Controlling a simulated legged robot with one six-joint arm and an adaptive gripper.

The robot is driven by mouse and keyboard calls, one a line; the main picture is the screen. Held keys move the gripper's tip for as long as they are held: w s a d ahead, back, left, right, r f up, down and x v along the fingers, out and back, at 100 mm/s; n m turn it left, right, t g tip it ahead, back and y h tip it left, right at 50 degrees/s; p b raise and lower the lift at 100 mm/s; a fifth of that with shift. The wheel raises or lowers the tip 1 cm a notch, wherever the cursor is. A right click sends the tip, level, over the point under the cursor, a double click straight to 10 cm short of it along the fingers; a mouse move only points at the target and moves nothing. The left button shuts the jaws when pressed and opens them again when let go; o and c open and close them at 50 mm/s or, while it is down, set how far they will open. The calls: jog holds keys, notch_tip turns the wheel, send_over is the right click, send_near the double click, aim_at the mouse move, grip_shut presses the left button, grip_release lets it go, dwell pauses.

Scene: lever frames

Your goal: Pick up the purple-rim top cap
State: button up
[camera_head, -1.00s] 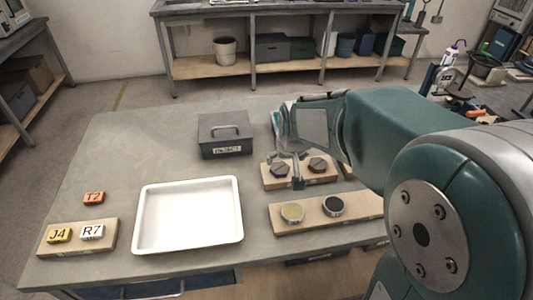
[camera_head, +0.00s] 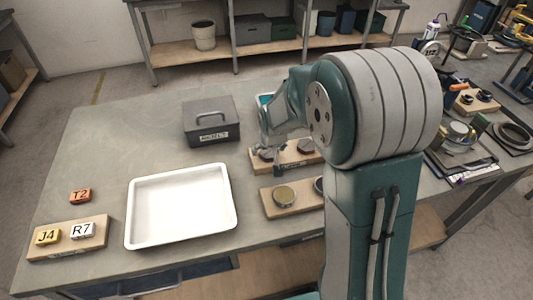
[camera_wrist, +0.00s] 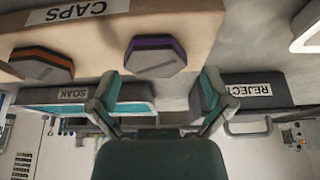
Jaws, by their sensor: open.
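The purple-rim cap (camera_wrist: 156,55) is a dark hexagonal cap on the wooden board (camera_wrist: 205,22) labelled CAPS in the wrist view. An orange-rim cap (camera_wrist: 42,63) lies on the same board to its left. My gripper (camera_wrist: 160,82) is open and empty, its two fingers apart on either side of the purple-rim cap's line in the picture. No contact with the cap shows. In the head view my gripper (camera_head: 271,160) is low over the left end of the caps board (camera_head: 291,160), partly hiding the left cap (camera_head: 267,153). The other cap (camera_head: 305,146) stands to the right.
The grey REJECT box (camera_head: 210,122) stands behind and left of the caps board. The SOAK tray (camera_wrist: 65,97) also lies close by. A nearer board (camera_head: 270,208) holds round pieces.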

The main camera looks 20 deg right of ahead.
jog(key=shift+w+d+f, duration=0.2)
jog(key=shift+d+f, duration=0.3)
jog(key=shift+d, duration=0.05)
jog(key=shift+a, duration=0.5)
jog(key=c, duration=1)
jog(key=shift+d, duration=0.1)
jog(key=shift+c, duration=0.2)
jog(key=shift+d, duration=0.1)
